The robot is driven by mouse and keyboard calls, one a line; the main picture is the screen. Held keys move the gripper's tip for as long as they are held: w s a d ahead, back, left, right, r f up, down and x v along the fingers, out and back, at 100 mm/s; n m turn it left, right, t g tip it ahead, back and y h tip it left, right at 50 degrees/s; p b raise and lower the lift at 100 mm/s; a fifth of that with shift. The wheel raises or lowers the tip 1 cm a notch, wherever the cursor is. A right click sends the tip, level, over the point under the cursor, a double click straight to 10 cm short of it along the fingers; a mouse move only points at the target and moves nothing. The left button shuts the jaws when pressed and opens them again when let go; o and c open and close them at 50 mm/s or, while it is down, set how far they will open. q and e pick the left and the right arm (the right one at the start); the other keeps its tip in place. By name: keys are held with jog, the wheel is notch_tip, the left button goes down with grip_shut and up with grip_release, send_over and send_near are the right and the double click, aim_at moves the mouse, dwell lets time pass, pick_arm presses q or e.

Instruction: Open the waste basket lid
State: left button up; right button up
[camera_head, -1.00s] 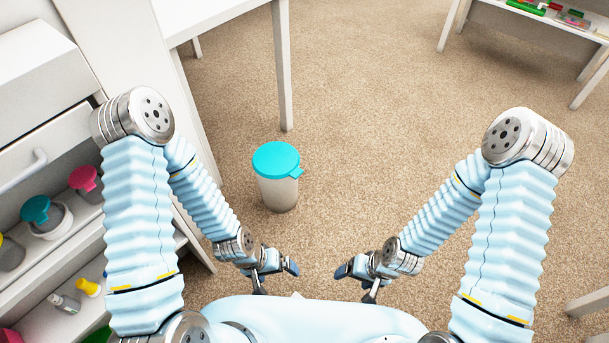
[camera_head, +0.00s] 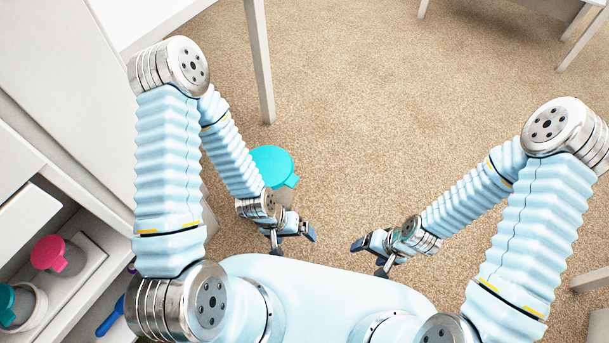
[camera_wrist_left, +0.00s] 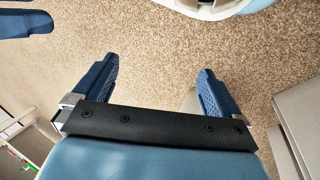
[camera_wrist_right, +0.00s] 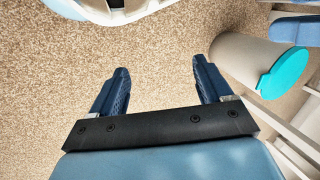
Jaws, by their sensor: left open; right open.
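The waste basket is a pale round bin with a turquoise lid (camera_head: 273,165). The lid has a small tab at its edge and lies shut on the rim. In the head view, my left forearm hides most of the bin body. The bin body (camera_wrist_right: 243,62) and lid (camera_wrist_right: 285,73) also show at the right of the right wrist view. My left gripper (camera_head: 293,240) is open and empty, on the near side of the basket and apart from the lid. My right gripper (camera_head: 371,256) is open and empty, further right over the carpet.
A white table leg (camera_head: 259,62) stands just behind the basket. White shelving (camera_head: 90,262) with a pink-lidded cup (camera_head: 48,252) is at the left. A white table (camera_head: 568,8) stands far right. The carpet (camera_head: 380,110) right of the basket is clear.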

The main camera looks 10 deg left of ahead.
notch_tip(320, 180, down, 4)
jog(key=s+m+g+b, duration=0.2)
jog(key=s+b, duration=0.1)
jog(key=m+t+y+b, duration=0.8)
jog(key=m+y+b, duration=0.55)
jog(key=m, duration=0.45)
send_near(296, 183)
jog(key=shift+h, duration=0.35)
jog(key=b+x, duration=0.2)
jog(key=x, duration=0.6)
jog(key=shift+w, duration=0.1)
jog(key=shift+w+a+r, duration=0.1)
jog(key=shift+a, duration=0.25)
jog(key=shift+c, duration=0.4)
